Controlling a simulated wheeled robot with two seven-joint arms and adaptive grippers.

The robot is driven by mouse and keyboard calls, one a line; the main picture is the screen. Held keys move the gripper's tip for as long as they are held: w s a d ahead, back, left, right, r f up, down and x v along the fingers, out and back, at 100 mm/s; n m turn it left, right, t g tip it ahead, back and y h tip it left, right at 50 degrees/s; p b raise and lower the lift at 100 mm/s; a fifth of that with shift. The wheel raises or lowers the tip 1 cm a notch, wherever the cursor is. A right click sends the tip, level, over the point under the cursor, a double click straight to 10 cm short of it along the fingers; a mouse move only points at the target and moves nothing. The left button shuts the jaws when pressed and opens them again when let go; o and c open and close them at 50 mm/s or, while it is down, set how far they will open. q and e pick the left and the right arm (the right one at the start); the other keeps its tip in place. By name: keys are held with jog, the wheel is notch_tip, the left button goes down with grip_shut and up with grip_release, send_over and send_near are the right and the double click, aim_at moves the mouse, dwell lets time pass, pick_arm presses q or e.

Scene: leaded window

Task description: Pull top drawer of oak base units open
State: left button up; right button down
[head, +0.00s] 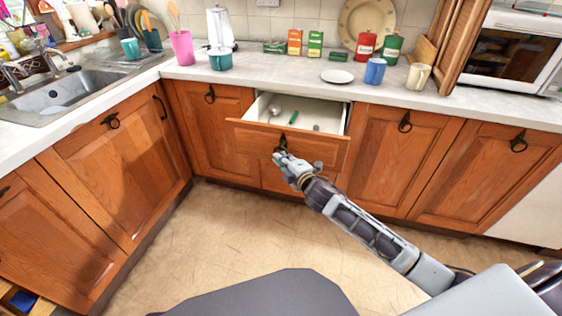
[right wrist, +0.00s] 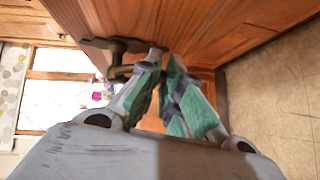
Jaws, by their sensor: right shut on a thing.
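The top drawer (head: 312,145) of the oak base units (head: 378,165) stands pulled out, its white inside showing below the counter. A few small items, one of them green, lie in it. My right gripper (head: 281,158) is at the middle of the drawer front, shut on the dark ring handle. In the right wrist view the fingers (right wrist: 163,62) are close together at the dark handle (right wrist: 122,62), against the wooden front. The exact grip on the ring is partly hidden by the fingers. My left gripper is not in view.
The counter (head: 300,80) above holds tins, a white plate (head: 337,76), a blue mug (head: 375,71) and a pink cup (head: 182,48). A sink (head: 65,92) is at the left.

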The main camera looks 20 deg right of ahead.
jog(key=c, duration=1.6)
grip_release()
jog(key=shift+s, duration=0.1)
jog(key=v, duration=1.1)
jog(key=shift+s, duration=0.4)
